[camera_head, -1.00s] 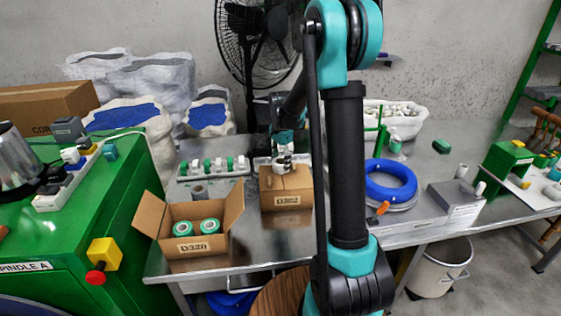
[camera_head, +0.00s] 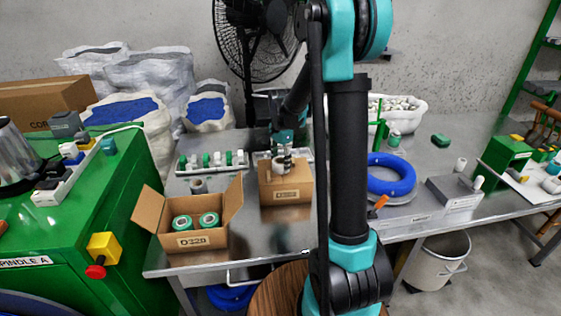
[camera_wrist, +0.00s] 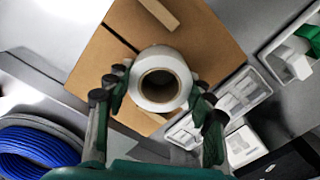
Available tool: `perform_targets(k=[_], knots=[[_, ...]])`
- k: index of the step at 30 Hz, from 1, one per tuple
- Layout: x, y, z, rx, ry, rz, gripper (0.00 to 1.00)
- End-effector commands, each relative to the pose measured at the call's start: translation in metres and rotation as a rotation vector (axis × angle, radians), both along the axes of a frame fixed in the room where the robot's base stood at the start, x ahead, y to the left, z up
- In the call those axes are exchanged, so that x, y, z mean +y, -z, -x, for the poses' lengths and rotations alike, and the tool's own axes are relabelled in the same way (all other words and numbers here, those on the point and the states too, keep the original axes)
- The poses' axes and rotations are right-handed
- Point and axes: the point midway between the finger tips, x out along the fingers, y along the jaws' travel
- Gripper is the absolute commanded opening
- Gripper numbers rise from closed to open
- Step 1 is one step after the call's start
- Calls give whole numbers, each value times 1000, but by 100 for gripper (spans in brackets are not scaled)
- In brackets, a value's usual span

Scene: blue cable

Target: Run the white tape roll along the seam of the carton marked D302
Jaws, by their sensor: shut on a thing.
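The closed brown carton (camera_head: 286,193) stands on the metal bench in the head view; its front label is blurred now but read D302 a second ago. The carton's brown top (camera_wrist: 195,35) fills much of the wrist view, with a thin seam line and a narrow tan strip (camera_wrist: 158,13). My gripper (camera_head: 283,146) is over the carton's top. In the wrist view my gripper (camera_wrist: 160,97) has its dark fingers on both sides of the white tape roll (camera_wrist: 159,56), shut on it. The roll (camera_head: 281,165) is at the carton's top; contact is not clear.
An open carton (camera_head: 198,240) with two green-and-white rolls is in front at left. A small grey roll (camera_head: 198,186) stands behind it. A white tray (camera_head: 212,168) of small parts lies at the back. A blue cable coil (camera_head: 392,180) lies right of my arm.

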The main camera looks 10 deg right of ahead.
Motion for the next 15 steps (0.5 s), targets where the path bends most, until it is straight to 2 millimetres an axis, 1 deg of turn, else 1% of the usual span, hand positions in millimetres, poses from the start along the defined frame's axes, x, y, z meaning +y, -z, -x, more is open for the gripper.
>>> perform_targets(k=[1, 9, 15], knots=[[0, 0, 4, 2, 0, 0, 24], [1, -1, 18, 1, 0, 0, 24], [1, -2, 23, 1, 0, 0, 24]])
